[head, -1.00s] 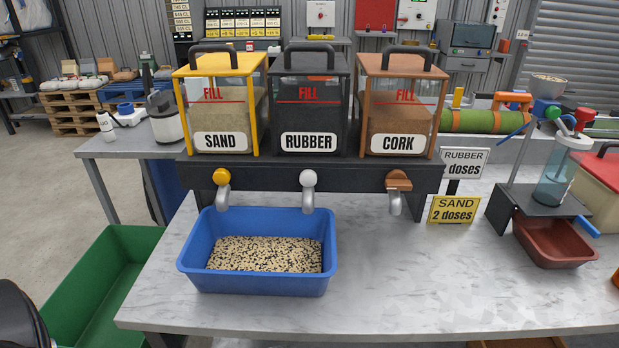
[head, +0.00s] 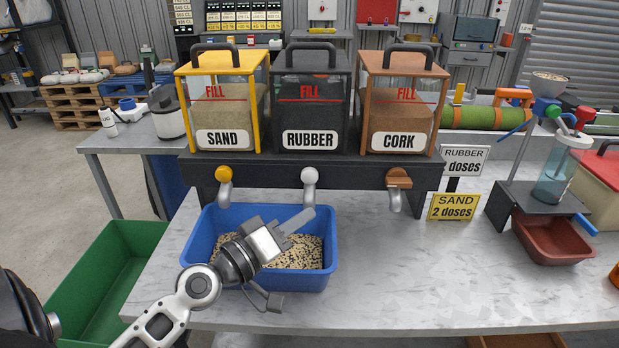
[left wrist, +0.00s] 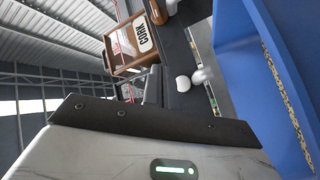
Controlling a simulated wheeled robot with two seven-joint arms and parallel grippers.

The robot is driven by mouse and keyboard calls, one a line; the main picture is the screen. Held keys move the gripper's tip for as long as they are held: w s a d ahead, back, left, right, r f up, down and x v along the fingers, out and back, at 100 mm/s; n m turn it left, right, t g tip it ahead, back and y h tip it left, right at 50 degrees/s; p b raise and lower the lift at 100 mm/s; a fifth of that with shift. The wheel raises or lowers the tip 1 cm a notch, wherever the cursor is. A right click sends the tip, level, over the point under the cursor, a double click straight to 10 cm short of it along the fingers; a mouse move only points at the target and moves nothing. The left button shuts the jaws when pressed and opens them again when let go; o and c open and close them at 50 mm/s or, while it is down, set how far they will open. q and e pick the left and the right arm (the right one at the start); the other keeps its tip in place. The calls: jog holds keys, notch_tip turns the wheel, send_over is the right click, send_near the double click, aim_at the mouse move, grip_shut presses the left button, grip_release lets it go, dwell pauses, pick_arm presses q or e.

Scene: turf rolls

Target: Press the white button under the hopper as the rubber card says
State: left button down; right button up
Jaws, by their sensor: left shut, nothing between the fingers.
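The white button (head: 310,174) is a round knob above a grey spout on the dark rail, below the black RUBBER hopper (head: 311,108). It also shows in the left wrist view (left wrist: 183,83). The white rubber card (head: 464,160) stands right of the hoppers and reads "RUBBER ... doses"; I cannot read its number. My left gripper (head: 298,220) is shut and empty. In the head view it appears over the blue tray (head: 202,240), below the white button and apart from it. The tray holds mixed pale and black grains. My right gripper is not in view.
The SAND hopper (head: 223,105) has a yellow button (head: 223,174); the CORK hopper (head: 402,105) has a brown one (head: 399,177). A yellow card (head: 454,206) reads "SAND 2 doses". A stand with a red tray (head: 552,238) is at right. Bare tabletop (head: 420,275) lies right of the blue tray.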

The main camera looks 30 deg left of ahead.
aim_at(303, 199)
pick_arm(q)
jog(key=w+a+b, duration=0.1)
jog(key=w+a, duration=0.3)
jog(key=w, duration=0.3)
jog(key=shift+w+a, duration=0.25)
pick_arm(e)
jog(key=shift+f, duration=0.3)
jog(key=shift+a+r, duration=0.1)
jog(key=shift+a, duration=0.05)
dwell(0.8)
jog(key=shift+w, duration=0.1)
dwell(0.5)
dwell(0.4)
pick_arm(q)
jog(key=shift+w+a+b, duration=0.25)
jog(key=shift+w+b, duration=0.1)
jog(key=shift+b, duration=0.05)
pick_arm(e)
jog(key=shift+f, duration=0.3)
